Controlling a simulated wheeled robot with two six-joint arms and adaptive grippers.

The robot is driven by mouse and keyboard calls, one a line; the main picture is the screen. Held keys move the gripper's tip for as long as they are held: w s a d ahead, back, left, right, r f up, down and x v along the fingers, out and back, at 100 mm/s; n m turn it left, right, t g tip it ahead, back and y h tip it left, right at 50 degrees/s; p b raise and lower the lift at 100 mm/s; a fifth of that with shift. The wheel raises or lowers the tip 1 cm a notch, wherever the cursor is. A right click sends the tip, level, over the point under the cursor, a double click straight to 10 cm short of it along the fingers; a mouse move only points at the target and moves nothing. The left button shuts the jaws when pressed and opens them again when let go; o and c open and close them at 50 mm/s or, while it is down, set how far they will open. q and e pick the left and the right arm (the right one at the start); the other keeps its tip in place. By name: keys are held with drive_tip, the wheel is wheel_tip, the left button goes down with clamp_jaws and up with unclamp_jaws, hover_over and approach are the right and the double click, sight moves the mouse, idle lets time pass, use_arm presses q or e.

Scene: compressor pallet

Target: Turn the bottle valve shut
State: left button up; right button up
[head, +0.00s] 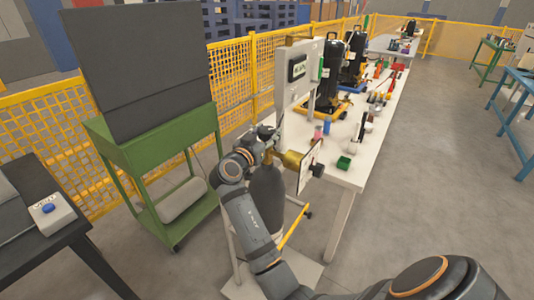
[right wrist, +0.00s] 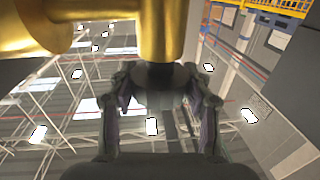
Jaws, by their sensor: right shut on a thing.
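The dark grey gas bottle (head: 267,190) stands upright in a stand beside the white table. A brass valve body (head: 291,159) sits on its top; it fills the upper part of the right wrist view (right wrist: 165,25). My right gripper (head: 268,137) is at the valve. In the right wrist view my right gripper's two fingers (right wrist: 163,90) close on the sides of a dark valve knob (right wrist: 163,76) under the brass stem. In the head view the knob is mostly hidden by the gripper. My left gripper is not in view.
A white table (head: 340,176) with small parts and a green box (head: 344,162) stands to the right. A grey panel with a display (head: 298,72) rises behind the bottle. A green cart (head: 150,150) is at left, a dark table (head: 60,245) nearer.

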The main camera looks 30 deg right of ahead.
sight(267, 130)
use_arm(q)
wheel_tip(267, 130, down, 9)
drive_tip(key=b, duration=0.7)
use_arm(e)
drive_tip(key=m+g+h, duration=0.1)
drive_tip(key=m+g, duration=0.1)
drive_tip(key=f+m+g+h, duration=0.1)
drive_tip(key=g, duration=0.2)
drive_tip(key=shift+m+g, duration=0.3)
drive_tip(key=shift+m, duration=0.1)
drive_tip(key=m+g+b, duration=0.1)
drive_tip(key=g, duration=0.1)
drive_tip(key=r+m+g+b, duration=0.1)
drive_tip(key=m+g+b, duration=0.1)
drive_tip(key=g, duration=0.1)
drive_tip(key=shift+m+g, duration=0.3)
use_arm(q)
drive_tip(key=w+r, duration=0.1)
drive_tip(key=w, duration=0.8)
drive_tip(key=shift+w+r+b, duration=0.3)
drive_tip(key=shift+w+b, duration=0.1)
drive_tip(key=shift+b, duration=0.05)
use_arm(e)
drive_tip(key=shift+m+g, duration=0.9)
drive_tip(key=shift+g, duration=0.5)
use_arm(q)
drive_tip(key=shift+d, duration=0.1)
use_arm(e)
drive_tip(key=o, duration=1.2)
wheel_tip(267, 130, up, 10)
